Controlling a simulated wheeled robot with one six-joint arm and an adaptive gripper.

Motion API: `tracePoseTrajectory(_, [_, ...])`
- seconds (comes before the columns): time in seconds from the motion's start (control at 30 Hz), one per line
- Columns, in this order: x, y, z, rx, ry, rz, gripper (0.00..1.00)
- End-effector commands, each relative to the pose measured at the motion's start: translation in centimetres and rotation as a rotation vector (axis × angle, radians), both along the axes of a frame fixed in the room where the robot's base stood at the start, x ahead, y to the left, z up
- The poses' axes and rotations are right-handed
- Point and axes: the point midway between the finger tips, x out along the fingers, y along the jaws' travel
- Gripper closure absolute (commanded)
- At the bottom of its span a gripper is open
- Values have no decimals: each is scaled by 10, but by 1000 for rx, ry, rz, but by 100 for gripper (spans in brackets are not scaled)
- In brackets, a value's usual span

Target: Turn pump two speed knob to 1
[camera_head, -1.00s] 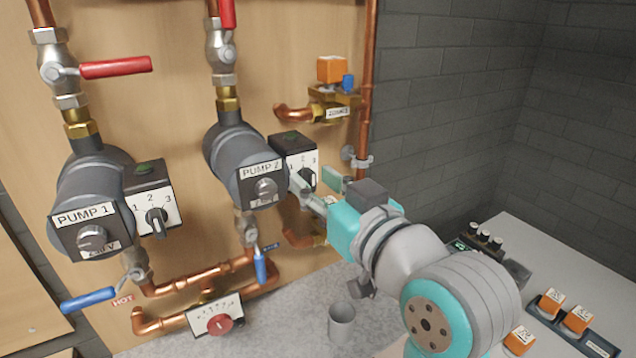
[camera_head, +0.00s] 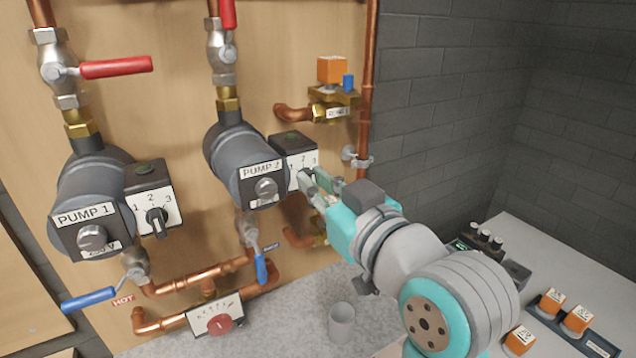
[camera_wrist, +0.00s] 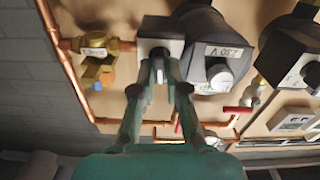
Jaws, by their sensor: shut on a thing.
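Pump two (camera_head: 240,158) is a dark grey pump labelled "PUMP 2" at the middle of the board in the head view. Its black speed box (camera_head: 293,145) has a white face with numerals, partly covered by my fingers. My gripper (camera_head: 312,180) is at that face, with its fingers closed around the spot of the speed knob. The knob is hidden in the head view, so its setting cannot be read. In the wrist view the fingertips (camera_wrist: 158,66) meet at the speed box (camera_wrist: 160,27), and pump two's label and round silver knob (camera_wrist: 220,76) show beside it.
Pump one (camera_head: 92,200) with its own speed box (camera_head: 152,200) stands at the left. A red-handled valve (camera_head: 115,67), blue handles and copper pipes surround the pumps. A worktop with orange-capped parts (camera_head: 577,319) is at the right.

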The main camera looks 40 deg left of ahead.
Motion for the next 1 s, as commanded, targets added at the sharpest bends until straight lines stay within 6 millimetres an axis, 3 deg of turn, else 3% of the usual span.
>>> tracePoseTrajectory(0.6, [-2,1,-1,-189,-453,1,100])
tracePoseTrajectory(1.0, [-3,1,-2,-258,-621,1,100])
